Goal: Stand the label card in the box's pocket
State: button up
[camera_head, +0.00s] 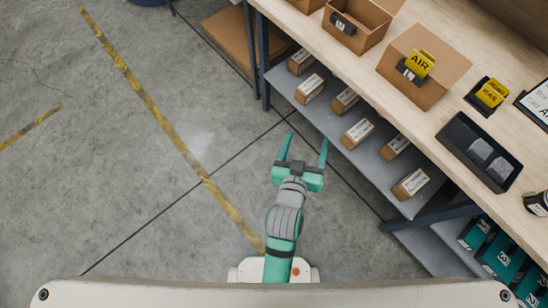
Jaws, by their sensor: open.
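A yellow label card reading "AIR" (420,62) shows at the black pocket (404,73) on the front of an open cardboard box (428,95). It looks upright in the pocket, but how deep it sits I cannot tell. A second yellow card (491,92), its word seeming to read "RAIL", rests in a black holder (478,104) on the bench to the right of that box. My gripper (307,138) is open and empty, out over the floor left of the bench and apart from both cards.
Another open box (354,34) with an empty-looking black pocket (342,25) stands farther back on the wooden bench. A black tray (454,140) with grey pieces and a framed sign (537,103) are at right. Small labelled cartons (357,133) line the lower shelf. The left floor is clear.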

jog(key=s+a+y, duration=0.2)
jog(key=s+a, duration=0.2)
jog(key=s, duration=0.7)
jog(key=s+a+n+t+y, duration=0.1)
jog(key=s+a, duration=0.4)
jog(key=s, duration=0.6)
jog(key=shift+f+n+t+y, duration=0.25)
jog(key=shift+n+t+y, duration=0.05)
jog(key=shift+y, duration=0.3)
jog(key=shift+a, duration=0.1)
